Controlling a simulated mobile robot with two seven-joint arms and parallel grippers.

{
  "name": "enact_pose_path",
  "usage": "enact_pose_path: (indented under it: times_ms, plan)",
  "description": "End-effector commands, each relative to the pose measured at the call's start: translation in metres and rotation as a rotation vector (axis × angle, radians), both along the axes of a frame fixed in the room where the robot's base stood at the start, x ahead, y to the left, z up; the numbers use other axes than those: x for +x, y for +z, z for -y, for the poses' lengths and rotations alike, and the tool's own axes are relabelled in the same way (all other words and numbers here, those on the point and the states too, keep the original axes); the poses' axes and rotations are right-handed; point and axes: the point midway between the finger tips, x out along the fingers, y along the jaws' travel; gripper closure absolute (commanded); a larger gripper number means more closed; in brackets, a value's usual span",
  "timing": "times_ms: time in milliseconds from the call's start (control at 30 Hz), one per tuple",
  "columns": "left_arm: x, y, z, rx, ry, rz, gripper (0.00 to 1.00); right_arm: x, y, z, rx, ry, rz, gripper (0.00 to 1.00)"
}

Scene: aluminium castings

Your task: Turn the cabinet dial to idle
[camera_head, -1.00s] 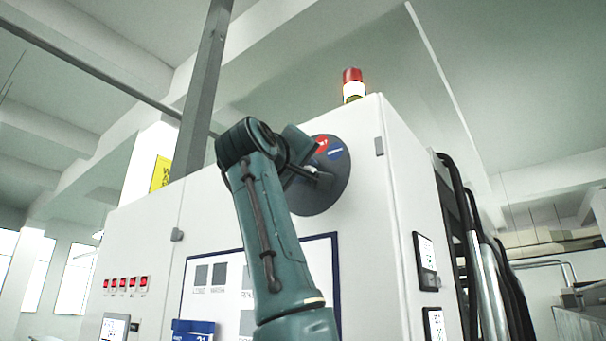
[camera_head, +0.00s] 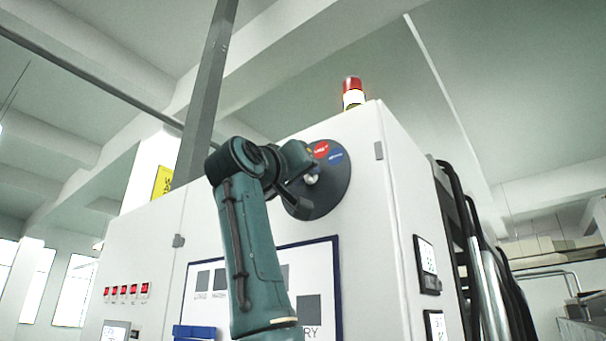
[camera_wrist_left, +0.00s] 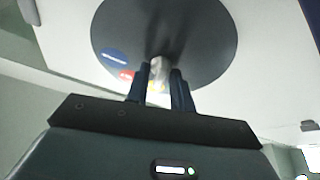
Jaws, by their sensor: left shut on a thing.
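The cabinet dial is a dark round plate (camera_head: 332,188) high on the white cabinet front, with a red and a blue label at its upper edge. A small pale knob (camera_head: 312,179) shows at its middle, partly hidden by my gripper. My left gripper (camera_head: 306,184) is at the knob, its arm coming up from below. In the left wrist view the two dark fingers (camera_wrist_left: 161,85) are shut on the pale knob (camera_wrist_left: 157,66), with the blue label (camera_wrist_left: 114,58) and red label (camera_wrist_left: 127,75) to their left. The words on the labels are too small to read. My right gripper is not in view.
The white cabinet (camera_head: 360,230) fills the middle, with a red-topped signal lamp (camera_head: 352,88) on top. Red switches (camera_head: 126,291) sit at lower left. A framed board (camera_head: 322,262) is behind my arm. Black hoses (camera_head: 465,215) run down the right side. A grey post (camera_head: 208,95) stands behind.

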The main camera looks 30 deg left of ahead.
Motion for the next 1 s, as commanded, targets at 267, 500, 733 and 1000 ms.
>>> enact_pose_path:
  times_ms: [267,500,733,1000]
  plan:
    - [0.000,0.000,0.000,-0.001,0.000,0.000,0.68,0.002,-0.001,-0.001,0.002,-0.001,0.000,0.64]
    - [-0.002,-0.001,0.000,-0.001,0.000,0.001,0.68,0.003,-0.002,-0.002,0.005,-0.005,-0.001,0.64]
    - [-0.030,-0.015,0.002,-0.001,0.001,0.005,0.68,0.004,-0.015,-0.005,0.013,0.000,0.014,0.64]
    - [-0.087,-0.037,0.004,-0.002,0.001,0.005,0.68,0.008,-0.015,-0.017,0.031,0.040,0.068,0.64]
